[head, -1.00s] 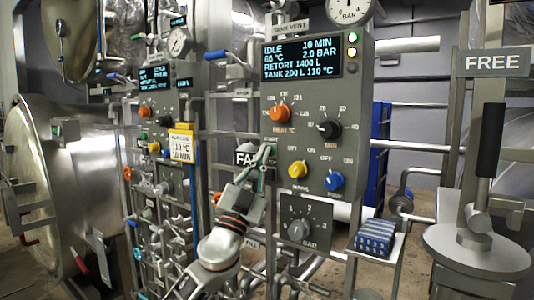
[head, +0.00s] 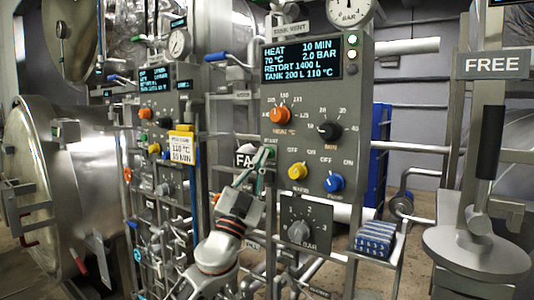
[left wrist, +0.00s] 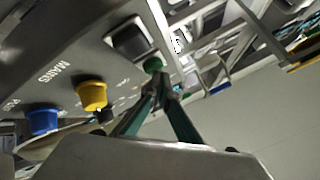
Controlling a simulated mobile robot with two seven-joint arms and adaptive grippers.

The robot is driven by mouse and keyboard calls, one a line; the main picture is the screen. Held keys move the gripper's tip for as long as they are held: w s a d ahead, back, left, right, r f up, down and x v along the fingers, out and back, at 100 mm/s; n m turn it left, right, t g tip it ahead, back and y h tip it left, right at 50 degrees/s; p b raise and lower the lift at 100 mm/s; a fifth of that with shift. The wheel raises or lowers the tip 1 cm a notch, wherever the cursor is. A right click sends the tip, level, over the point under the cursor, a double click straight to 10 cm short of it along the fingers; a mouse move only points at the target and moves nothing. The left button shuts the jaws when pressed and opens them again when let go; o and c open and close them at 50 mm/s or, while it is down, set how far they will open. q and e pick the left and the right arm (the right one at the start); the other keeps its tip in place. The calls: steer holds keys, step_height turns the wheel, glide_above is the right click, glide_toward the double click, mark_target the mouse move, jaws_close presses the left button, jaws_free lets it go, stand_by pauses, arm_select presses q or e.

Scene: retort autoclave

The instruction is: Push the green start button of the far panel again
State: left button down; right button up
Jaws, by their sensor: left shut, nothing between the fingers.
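The large grey panel (head: 325,100) in the middle of the head view has a lit display (head: 301,59) reading HEAT, 70 °C, 10 MIN, 2.0 BAR. The green button (left wrist: 153,64) shows on the panel's edge side in the left wrist view, beside the yellow knob (left wrist: 91,95). In the head view it is mostly hidden by my fingertips, under a START label. My left gripper (head: 265,157) is shut and empty, its tips at the button; the left wrist view (left wrist: 163,88) shows them touching or almost touching it. My right gripper is out of view.
A second grey panel (head: 168,108) with a display stands farther left, with a yellow-edged card (head: 181,147). Orange (head: 280,115), black (head: 329,131) and blue (head: 334,183) knobs stick out near my gripper. Pipes surround the panel. A FREE sign (head: 492,65) is at right.

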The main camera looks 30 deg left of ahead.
arm_select(q)
steer(key=shift+s, duration=0.55)
steer(key=s, duration=0.1)
steer(key=s+p, duration=0.1)
steer(key=s, duration=0.3)
steer(key=shift+a, duration=0.25)
stand_by(0.7)
